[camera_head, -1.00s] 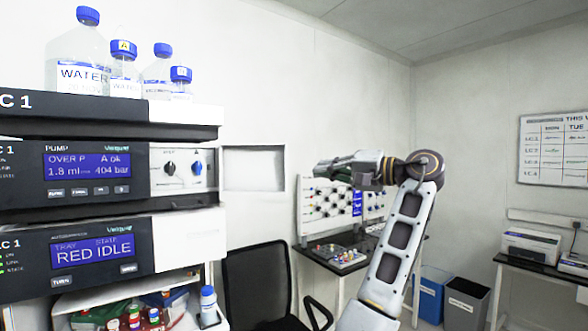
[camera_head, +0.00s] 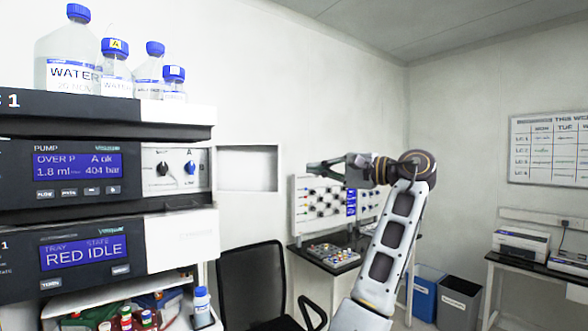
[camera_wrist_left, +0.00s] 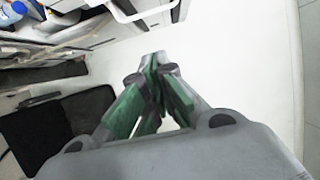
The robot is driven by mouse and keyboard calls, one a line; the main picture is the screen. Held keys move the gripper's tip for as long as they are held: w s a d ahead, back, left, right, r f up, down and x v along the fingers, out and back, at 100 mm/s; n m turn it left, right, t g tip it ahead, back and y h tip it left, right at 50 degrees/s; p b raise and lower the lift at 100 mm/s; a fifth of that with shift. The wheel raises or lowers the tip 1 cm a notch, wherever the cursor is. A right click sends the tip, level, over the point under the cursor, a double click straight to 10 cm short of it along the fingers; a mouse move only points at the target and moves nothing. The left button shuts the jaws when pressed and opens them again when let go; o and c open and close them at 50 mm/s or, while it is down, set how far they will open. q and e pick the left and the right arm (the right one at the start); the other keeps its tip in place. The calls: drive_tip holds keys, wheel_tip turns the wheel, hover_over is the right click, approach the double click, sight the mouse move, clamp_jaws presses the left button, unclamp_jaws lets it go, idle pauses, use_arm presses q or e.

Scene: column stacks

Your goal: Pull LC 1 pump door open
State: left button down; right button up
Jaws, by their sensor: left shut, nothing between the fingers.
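The LC 1 pump module (camera_head: 20,172) reads "OVER P, A ok, 1.8 ml, 404 bar". Its right section shows a white panel with a black and a blue knob (camera_head: 191,168). A pale framed panel, which looks like the pump door (camera_head: 248,168), stands out to the right of this section, swung open. My left gripper (camera_head: 311,166) points left, just right of the door's outer edge in the picture, apart from it. In the left wrist view the fingers (camera_wrist_left: 160,60) are shut and empty, below a white rimmed part at the top. My right gripper is not in view.
Bottles, one marked WATER (camera_head: 68,62), stand on top of the stack. The autosampler (camera_head: 20,262) sits below the pump. A black chair (camera_head: 252,285) stands beneath the door. Behind my arm is a table with a board (camera_head: 322,202). Bins (camera_head: 458,298) stand at right.

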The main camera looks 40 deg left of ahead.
use_arm(q)
drive_tip(key=shift+a, duration=0.15)
drive_tip(key=s+a+p, duration=0.3)
drive_tip(key=a, duration=0.4)
drive_tip(key=shift+s, duration=0.25)
idle(0.5)
idle(0.4)
